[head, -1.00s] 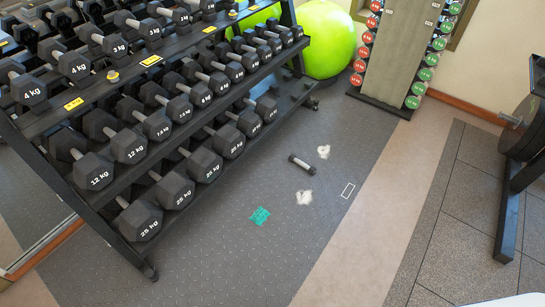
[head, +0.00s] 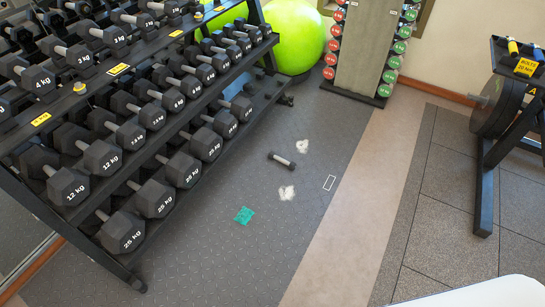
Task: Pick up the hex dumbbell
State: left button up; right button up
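Neither of my grippers shows in the head view.
The dumbbell rack (head: 128,267) full of hex dumbbells fills the left. A green ball (head: 296,36), a stand of red and green weights (head: 358,45) and a black plate rack (head: 484,190) stand around. A teal patch (head: 244,215) lies on the mat.

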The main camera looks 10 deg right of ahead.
aim_at(292, 165)
jog(key=i+l+u, duration=0.3)
jog(key=i+l, duration=0.3)
jog(key=i+l+u, duration=0.25)
jog(key=i+l, duration=0.45)
